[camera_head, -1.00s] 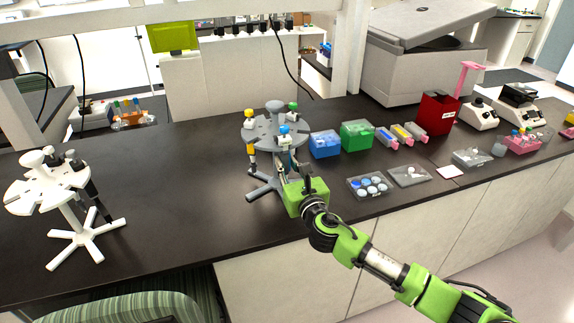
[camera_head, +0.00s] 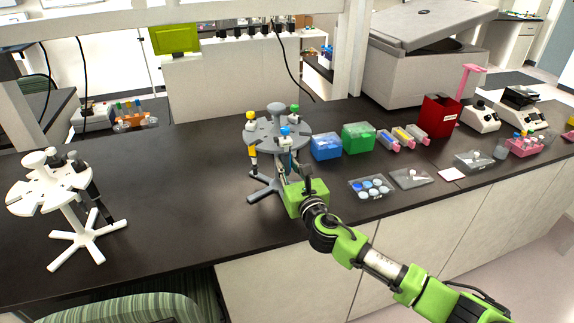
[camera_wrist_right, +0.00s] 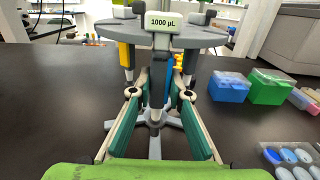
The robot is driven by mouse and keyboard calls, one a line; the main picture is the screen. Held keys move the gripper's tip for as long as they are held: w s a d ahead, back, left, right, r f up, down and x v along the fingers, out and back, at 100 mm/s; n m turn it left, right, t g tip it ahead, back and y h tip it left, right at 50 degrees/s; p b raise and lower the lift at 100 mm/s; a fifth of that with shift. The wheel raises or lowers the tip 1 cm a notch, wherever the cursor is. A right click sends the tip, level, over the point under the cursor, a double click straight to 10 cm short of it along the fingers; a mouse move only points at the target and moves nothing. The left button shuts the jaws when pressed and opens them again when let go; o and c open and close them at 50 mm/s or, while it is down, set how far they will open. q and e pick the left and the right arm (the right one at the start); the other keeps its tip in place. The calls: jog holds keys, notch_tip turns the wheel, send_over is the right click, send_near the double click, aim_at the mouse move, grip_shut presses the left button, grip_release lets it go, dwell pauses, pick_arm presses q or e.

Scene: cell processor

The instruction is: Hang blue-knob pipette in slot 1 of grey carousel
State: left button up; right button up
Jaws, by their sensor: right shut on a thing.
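The grey carousel (camera_head: 262,134) stands on the dark bench left of centre in the head view. The blue-knob pipette (camera_head: 285,135) is upright at its front edge. My right gripper (camera_head: 287,172) is shut on this pipette's body, below the carousel's plate. In the right wrist view the pipette (camera_wrist_right: 158,80) shows grey with a "1000 µL" label, upright between the fingers (camera_wrist_right: 160,93). I cannot tell if it rests in the slot. A yellow-knob pipette (camera_head: 252,150) and a green-knob pipette (camera_head: 294,112) hang on the same carousel. My left gripper is not in view.
A white carousel (camera_head: 45,190) with dark pipettes stands at the left. A blue box (camera_head: 326,146) and a green box (camera_head: 357,138) sit right of the grey carousel. A tray of round lids (camera_head: 371,187) lies near the front edge. The bench between the carousels is clear.

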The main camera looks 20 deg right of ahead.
jog(key=shift+f, duration=0.25)
jog(key=o, duration=0.8)
jog(key=shift+s, duration=0.2)
jog(key=s, duration=1.1)
jog(key=shift+s+d+r, duration=0.1)
jog(key=shift+s+d, duration=0.2)
